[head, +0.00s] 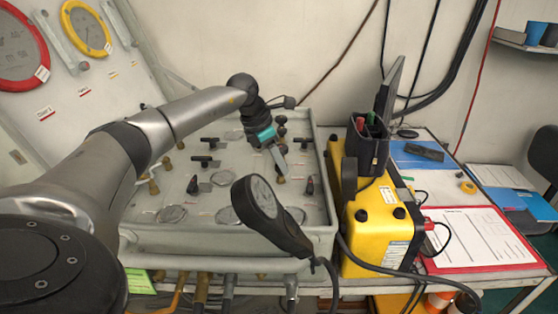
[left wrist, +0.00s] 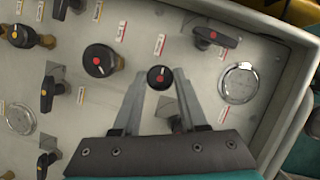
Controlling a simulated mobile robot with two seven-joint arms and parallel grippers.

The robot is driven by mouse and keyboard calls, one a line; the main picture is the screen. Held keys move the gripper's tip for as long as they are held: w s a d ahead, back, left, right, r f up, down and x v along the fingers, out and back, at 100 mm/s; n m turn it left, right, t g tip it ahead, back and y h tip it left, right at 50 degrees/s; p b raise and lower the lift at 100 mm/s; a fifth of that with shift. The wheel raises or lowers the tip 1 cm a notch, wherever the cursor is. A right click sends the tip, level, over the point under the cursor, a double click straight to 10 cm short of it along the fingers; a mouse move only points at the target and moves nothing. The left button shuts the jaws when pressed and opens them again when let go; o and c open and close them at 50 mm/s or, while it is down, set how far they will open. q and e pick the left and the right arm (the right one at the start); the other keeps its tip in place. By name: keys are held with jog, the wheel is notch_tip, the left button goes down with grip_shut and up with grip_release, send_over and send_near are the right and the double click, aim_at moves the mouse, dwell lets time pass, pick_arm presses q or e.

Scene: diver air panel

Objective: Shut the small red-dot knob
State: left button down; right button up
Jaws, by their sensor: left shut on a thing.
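The small red-dot knob (left wrist: 160,77) is round and black, with a red dot in the middle of its top. In the left wrist view it sits between the fingertips of my left gripper (left wrist: 162,84), which is shut on it. In the head view my left gripper (head: 281,165) reaches down to the right part of the grey panel (head: 325,215), and the knob is hard to make out there. A larger round black knob (left wrist: 99,61) with a red dot stands to the left in the wrist view. My right gripper is not in view.
A black lever (left wrist: 212,37) with a red dot and a round gauge (left wrist: 240,83) lie close by. A black handset (head: 262,205) stands in front of the panel. A yellow case (head: 372,228) stands right of the panel, beside a red clipboard (head: 478,238).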

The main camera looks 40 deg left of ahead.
pick_arm(q)
jog(key=shift+c, duration=2.3)
grip_release()
jog(key=shift+r, duration=0.1)
jog(key=v, duration=1.5)
jog(key=shift+s+p, duration=0.15)
jog(key=shift+p, duration=0.3)
